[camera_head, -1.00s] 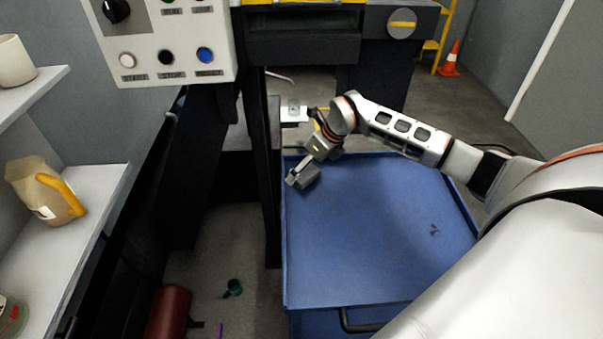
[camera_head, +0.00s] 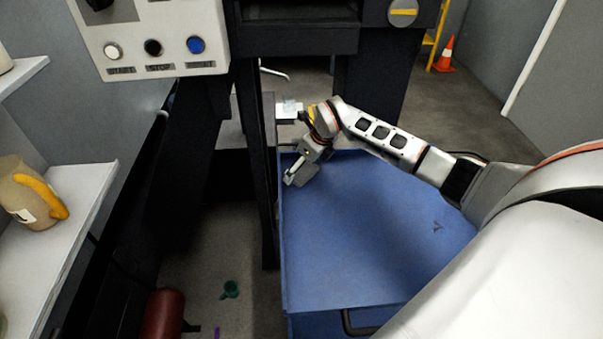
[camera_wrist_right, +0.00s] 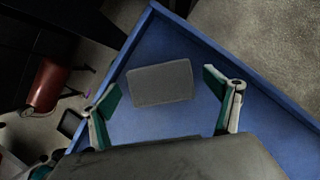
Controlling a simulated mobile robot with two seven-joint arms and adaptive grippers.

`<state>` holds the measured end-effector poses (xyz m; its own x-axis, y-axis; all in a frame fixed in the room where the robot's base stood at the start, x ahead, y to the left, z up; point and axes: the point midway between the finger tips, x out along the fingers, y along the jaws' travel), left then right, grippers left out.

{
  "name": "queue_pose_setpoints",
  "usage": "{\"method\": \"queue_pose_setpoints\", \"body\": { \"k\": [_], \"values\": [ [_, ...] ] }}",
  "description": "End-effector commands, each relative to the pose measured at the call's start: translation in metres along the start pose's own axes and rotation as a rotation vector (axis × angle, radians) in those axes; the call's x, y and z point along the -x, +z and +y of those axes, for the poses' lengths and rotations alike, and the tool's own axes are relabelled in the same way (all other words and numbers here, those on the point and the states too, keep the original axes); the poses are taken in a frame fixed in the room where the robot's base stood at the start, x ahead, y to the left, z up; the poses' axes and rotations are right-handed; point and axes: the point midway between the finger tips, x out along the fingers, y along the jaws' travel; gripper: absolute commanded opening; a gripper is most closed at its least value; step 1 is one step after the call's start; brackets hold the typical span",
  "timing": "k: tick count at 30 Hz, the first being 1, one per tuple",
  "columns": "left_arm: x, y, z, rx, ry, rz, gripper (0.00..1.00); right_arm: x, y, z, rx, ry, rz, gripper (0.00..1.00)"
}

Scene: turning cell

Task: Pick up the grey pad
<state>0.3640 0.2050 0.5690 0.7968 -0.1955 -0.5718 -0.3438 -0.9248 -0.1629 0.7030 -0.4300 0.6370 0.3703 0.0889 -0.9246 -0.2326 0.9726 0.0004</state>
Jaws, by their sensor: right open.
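The grey pad (camera_wrist_right: 160,82) is a flat rectangle lying on the blue cart top (camera_wrist_right: 132,128), near its corner, in the right wrist view. My right gripper (camera_wrist_right: 160,86) is open, with one green-lined finger on each side of the pad and gaps between. No contact with the pad shows. In the head view my right gripper (camera_head: 297,176) is low over the far left part of the cart top (camera_head: 370,240). A grey patch beside its fingers there seems to be the pad, partly hidden. My left gripper is not in view.
The cart has a raised rim and a dark handle (camera_head: 350,325). A dark machine post (camera_head: 262,200) stands close along its left side. A shelf (camera_head: 75,215) with a tan jug (camera_head: 28,195) is at left. The rest of the cart top is mostly clear.

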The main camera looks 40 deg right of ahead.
Motion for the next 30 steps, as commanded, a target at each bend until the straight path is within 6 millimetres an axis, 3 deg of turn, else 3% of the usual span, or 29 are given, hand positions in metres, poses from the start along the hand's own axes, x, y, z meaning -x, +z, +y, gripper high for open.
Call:
{"method": "queue_pose_setpoints", "body": {
  "k": [4,8,20,30],
  "values": [
    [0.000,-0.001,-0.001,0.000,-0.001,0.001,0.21,0.002,0.002,0.000,0.001,-0.001,-0.003,0.89],
    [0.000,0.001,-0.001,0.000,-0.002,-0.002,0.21,0.002,0.001,0.000,0.001,0.000,-0.002,0.55],
    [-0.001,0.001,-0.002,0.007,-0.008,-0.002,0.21,0.003,0.002,0.000,0.001,0.000,-0.002,0.52],
    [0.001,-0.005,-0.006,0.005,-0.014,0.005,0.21,0.035,0.016,-0.001,0.001,-0.003,-0.009,0.52]
  ]
}}
